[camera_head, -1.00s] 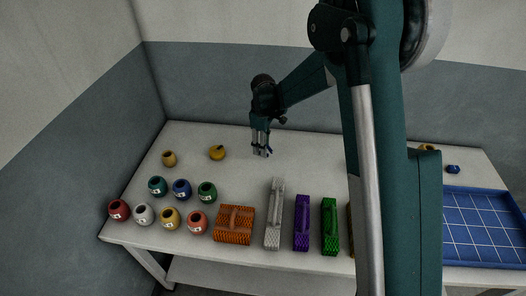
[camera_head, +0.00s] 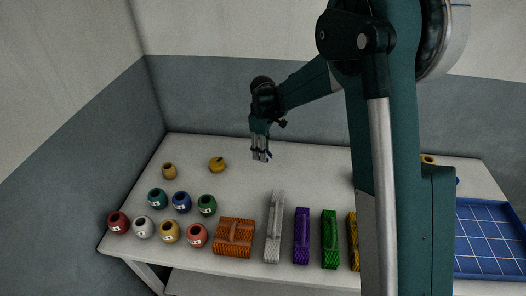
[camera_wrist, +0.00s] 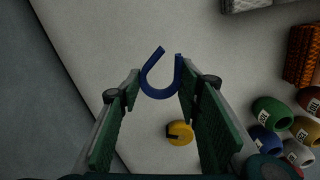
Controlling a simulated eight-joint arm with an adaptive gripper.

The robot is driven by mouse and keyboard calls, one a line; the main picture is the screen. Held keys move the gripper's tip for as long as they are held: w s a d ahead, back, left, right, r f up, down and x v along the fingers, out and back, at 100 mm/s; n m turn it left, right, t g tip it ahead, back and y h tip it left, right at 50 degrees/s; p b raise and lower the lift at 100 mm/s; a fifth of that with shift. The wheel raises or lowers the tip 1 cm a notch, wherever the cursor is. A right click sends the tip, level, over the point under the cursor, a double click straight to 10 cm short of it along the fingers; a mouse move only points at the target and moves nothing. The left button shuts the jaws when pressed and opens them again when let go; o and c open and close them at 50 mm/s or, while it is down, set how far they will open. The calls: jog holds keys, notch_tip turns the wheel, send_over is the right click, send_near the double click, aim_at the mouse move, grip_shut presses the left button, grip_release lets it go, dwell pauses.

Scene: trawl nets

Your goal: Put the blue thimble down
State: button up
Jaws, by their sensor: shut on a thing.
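My gripper (camera_head: 261,156) hangs over the back part of the white table (camera_head: 300,165), fingers pointing down. It is shut on the blue thimble (camera_wrist: 162,80), a U-shaped piece gripped between the fingertips in the wrist view. In the head view only a small bit of blue shows at the fingertips (camera_head: 269,155). The thimble seems to be above the table; the exact gap cannot be told. A round yellow piece with a dark notch (camera_head: 217,164) lies left of the gripper; it also shows in the wrist view (camera_wrist: 179,133).
Several coloured pots (camera_head: 182,202) stand at the left. An orange block (camera_head: 234,237), a grey block (camera_head: 273,228), a purple block (camera_head: 301,236) and a green block (camera_head: 329,238) line the front. A blue gridded tray (camera_head: 490,240) is at the right.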

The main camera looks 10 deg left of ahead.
jog(key=d+m, duration=1.1)
jog(key=d, duration=1.3)
jog(key=shift+w+d+r+p, duration=0.15)
jog(key=shift+d+p, duration=0.15)
jog(key=shift+p, duration=0.15)
send_over(316, 176)
jog(key=shift+f+b, duration=0.45)
jog(key=shift+f, duration=2.65)
jog(key=shift+d+f, duration=0.1)
jog(key=shift+f, duration=0.05)
jog(key=shift+f+b, duration=0.3)
jog(key=shift+f, duration=1.45)
jog(key=shift+f, duration=0.15)
